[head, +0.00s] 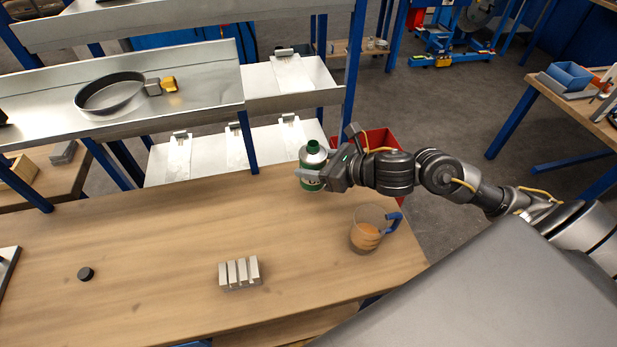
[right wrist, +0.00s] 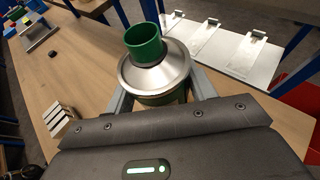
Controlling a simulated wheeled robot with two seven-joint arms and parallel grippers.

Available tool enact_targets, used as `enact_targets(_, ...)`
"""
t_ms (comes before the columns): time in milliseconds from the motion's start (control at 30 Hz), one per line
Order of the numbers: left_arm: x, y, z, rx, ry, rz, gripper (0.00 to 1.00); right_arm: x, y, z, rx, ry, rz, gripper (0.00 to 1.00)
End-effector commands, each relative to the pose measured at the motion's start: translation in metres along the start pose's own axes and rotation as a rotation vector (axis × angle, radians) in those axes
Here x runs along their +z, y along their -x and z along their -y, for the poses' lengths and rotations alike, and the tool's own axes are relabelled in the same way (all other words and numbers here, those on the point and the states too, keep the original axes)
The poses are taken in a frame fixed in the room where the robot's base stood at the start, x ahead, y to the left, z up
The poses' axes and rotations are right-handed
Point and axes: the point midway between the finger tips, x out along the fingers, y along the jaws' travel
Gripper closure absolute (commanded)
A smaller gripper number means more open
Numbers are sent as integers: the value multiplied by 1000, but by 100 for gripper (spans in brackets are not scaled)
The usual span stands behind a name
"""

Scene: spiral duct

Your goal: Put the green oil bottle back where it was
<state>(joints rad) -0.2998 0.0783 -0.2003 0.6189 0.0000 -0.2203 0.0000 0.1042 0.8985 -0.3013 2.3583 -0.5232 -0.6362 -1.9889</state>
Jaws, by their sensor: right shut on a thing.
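The green oil bottle (head: 312,166) stands upright at the back right of the wooden table, close to its back edge. It has a silver shoulder and an open green neck. My right gripper (head: 313,175) is shut on the bottle's body from the right. In the right wrist view the bottle (right wrist: 152,65) sits between the two fingers (right wrist: 155,95). I cannot tell whether its base touches the table. My left gripper is not in view.
A clear jug (head: 368,228) with a blue handle and brown contents stands front right of the bottle. A slotted metal block (head: 239,272) and a black cap (head: 86,273) lie on the table (head: 160,235). A red bin (head: 378,141) and metal shelves (head: 200,85) stand behind.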

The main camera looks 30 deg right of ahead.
Motion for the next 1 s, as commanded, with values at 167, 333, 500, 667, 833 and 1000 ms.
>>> enact_targets(167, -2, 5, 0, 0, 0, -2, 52, -12, -21, 12, -1, -3, 2, 75)
enact_targets(333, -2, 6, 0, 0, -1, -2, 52, -17, -28, 15, 1, 1, 3, 75)
enact_targets(500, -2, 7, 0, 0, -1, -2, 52, -22, -34, 19, -1, -2, 1, 75)
enact_targets(667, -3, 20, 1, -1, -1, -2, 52, -41, -42, 18, 0, -4, 1, 75)
enact_targets(833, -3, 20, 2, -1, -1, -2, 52, -50, -46, 19, 0, 2, 4, 75)
enact_targets(1000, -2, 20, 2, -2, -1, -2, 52, -50, -46, 19, 0, 2, 4, 75)
